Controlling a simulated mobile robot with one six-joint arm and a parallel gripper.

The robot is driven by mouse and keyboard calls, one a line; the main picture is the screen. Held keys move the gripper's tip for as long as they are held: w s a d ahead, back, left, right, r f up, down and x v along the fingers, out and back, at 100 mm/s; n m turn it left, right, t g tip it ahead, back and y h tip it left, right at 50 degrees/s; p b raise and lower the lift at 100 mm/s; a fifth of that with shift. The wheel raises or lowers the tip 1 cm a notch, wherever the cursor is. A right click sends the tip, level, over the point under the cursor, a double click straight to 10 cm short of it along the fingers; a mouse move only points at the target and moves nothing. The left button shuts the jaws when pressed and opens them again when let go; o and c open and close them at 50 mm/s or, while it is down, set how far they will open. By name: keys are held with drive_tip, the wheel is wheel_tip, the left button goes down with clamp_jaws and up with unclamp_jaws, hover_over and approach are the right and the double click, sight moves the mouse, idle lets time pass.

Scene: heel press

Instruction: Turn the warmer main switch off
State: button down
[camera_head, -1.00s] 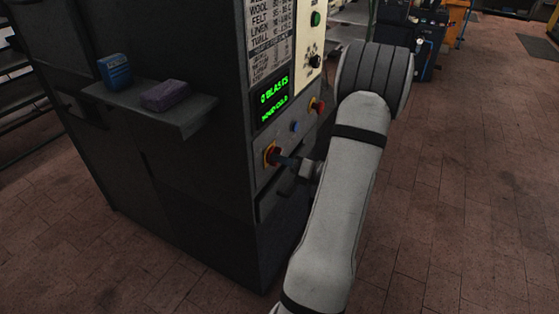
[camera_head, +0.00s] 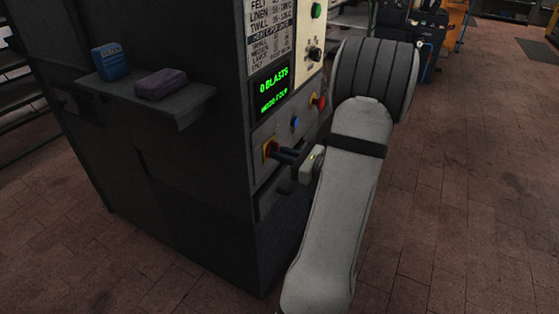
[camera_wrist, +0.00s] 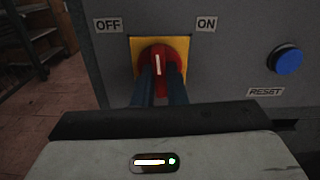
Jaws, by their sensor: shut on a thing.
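The main switch (camera_wrist: 158,57) is a red rotary knob on a yellow plate, with an OFF label (camera_wrist: 108,25) to its upper left and an ON label (camera_wrist: 206,24) to its upper right. Its white mark points about straight up, between the two labels. In the head view the switch (camera_head: 268,149) sits low on the dark machine's front panel. My gripper (camera_wrist: 160,82) has its two dark blue fingers at the knob, shut on it. The gripper also shows in the head view (camera_head: 280,153), reaching in from the right. The fingers hide the knob's lower part.
A blue RESET button (camera_wrist: 287,60) is right of the switch. A red knob (camera_head: 319,102) and a green-lit display (camera_head: 271,91) are above it in the head view. A shelf (camera_head: 195,104) on the machine's side holds a blue box (camera_head: 110,62) and a purple block (camera_head: 160,84).

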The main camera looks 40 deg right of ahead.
drive_tip(key=n+b, duration=0.6)
drive_tip(key=n, duration=0.1)
drive_tip(key=shift+n+b, duration=0.4)
drive_tip(key=shift+r, duration=0.1)
drive_tip(key=c, duration=1.7)
unclamp_jaws()
drive_tip(key=shift+s+n, duration=0.15)
drive_tip(key=shift+n, duration=0.15)
drive_tip(key=shift+o, duration=1.2)
